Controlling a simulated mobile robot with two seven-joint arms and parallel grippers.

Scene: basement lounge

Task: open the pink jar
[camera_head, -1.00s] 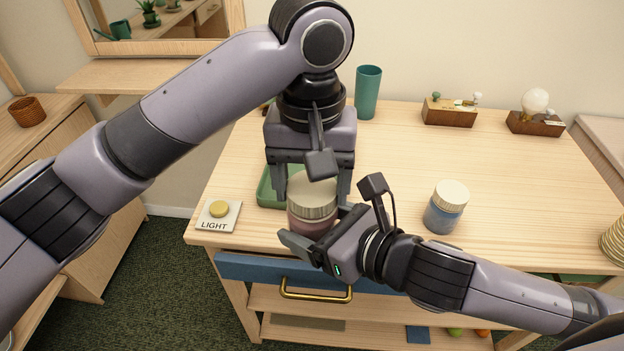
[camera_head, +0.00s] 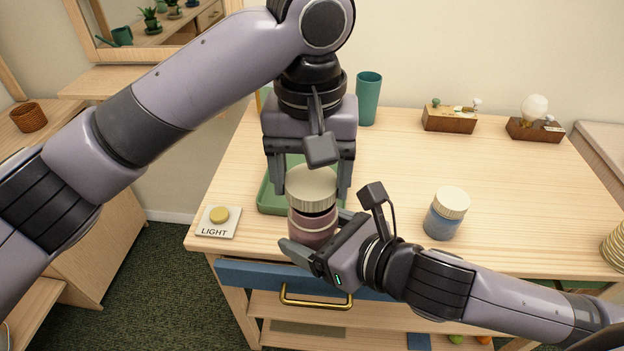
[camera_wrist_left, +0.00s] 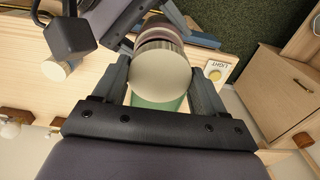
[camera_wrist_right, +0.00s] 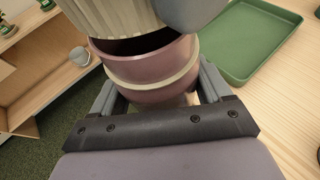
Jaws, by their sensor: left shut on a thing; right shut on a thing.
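The pink jar (camera_head: 312,232) is upright near the front edge of the table, and its dark open mouth shows in the right wrist view, where the jar body (camera_wrist_right: 150,80) fills the middle. Its cream ribbed lid (camera_head: 312,190) is just above the jar, with a narrow dark gap between them. My left gripper (camera_head: 312,190) comes from above and is shut on the lid; the round lid top (camera_wrist_left: 160,78) shows between its fingers in the left wrist view. My right gripper (camera_head: 314,246) is shut on the jar body from the front right.
A green tray (camera_head: 270,198) lies behind the jar. A blue jar with a cream lid (camera_head: 442,222) stands to the right. A LIGHT button (camera_head: 219,217) is at the front left. A teal cup (camera_head: 368,98) stands at the back. The table's right middle is clear.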

